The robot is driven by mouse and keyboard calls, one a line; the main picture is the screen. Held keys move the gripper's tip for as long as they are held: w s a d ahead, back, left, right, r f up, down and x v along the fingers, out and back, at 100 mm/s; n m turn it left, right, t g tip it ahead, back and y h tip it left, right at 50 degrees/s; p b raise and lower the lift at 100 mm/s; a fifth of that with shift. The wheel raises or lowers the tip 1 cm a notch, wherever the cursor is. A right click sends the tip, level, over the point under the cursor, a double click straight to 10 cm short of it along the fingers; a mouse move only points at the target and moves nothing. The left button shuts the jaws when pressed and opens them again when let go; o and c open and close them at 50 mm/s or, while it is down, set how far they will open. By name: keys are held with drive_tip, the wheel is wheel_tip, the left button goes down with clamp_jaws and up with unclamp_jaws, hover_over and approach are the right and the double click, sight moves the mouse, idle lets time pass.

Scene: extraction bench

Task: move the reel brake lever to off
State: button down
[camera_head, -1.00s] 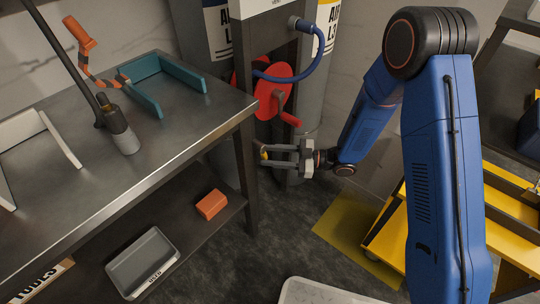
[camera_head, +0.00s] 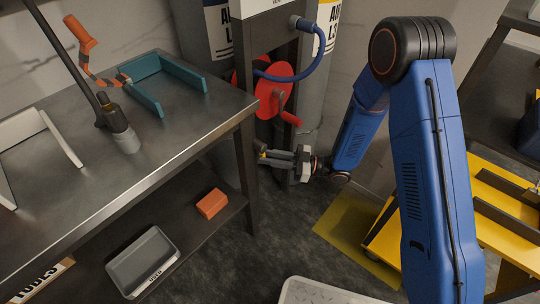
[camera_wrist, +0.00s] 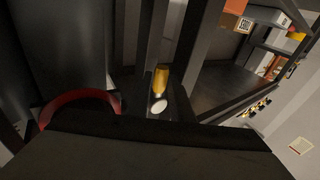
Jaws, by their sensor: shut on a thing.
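The reel brake lever shows as a small yellow grip (camera_head: 262,154) low on the dark reel stand, below the red reel (camera_head: 276,90). In the wrist view the yellow grip (camera_wrist: 161,79) stands out from a dark post, with a pale round end facing the camera. My gripper (camera_head: 268,157) reaches in from the right, its fingers shut on the lever at the grip. The fingers and the stand hide most of the lever's arm. The off mark cannot be made out.
A steel workbench (camera_head: 190,130) stands close to the left of my gripper, its dark leg near the fingertips. A blue hose (camera_head: 318,58) loops above the reel. A yellow cart (camera_head: 500,225) stands at the right.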

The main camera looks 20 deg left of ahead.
drive_tip(key=shift+s+m, duration=0.15)
drive_tip(key=shift+m, duration=0.25)
drive_tip(key=c, duration=1.6)
unclamp_jaws()
drive_tip(key=shift+o, duration=0.2)
drive_tip(key=v, duration=1.7)
drive_tip(key=shift+f, duration=0.3)
drive_tip(key=shift+s+d, duration=0.1)
drive_tip(key=shift+d, duration=0.05)
